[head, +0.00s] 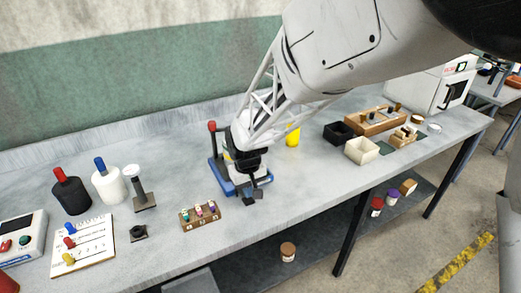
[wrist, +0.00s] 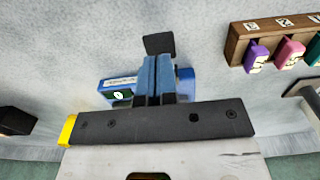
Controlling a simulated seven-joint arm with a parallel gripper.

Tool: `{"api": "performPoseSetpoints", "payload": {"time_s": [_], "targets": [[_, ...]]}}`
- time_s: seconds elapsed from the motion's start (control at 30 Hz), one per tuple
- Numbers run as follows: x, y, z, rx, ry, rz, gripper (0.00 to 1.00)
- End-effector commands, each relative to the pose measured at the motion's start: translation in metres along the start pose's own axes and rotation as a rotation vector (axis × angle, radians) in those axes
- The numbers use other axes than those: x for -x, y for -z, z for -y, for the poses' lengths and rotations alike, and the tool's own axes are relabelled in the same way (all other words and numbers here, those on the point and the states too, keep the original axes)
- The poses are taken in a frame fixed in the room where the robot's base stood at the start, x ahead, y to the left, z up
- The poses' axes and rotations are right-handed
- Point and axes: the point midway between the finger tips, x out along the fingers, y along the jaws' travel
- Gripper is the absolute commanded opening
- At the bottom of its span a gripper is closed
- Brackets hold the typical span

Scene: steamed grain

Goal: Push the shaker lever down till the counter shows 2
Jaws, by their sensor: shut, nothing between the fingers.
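The shaker is a blue-based device (head: 222,180) near the middle of the bench in the head view. Its lever, with a red knob (head: 212,126), stands up at the left of my arm. My gripper (head: 252,197) is shut and empty, pointing down at the front right of the shaker, in front of part of it. The lever is not visible there.
A wooden rack with several coloured pegs (head: 200,215) stands just left of my gripper. Black and white bottles (head: 108,184) stand farther left. A yellow object (head: 292,136), black and cream boxes (head: 362,151) lie to the right. The bench's front edge is close.

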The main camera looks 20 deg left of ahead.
Motion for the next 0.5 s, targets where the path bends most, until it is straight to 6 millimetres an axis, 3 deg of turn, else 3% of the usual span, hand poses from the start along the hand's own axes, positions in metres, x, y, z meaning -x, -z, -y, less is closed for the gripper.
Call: {"api": "performPoseSetpoints", "payload": {"time_s": [0.5], "targets": [[-0.011,0.0,0.0,0.0,0.0,0.0,0.0]]}}
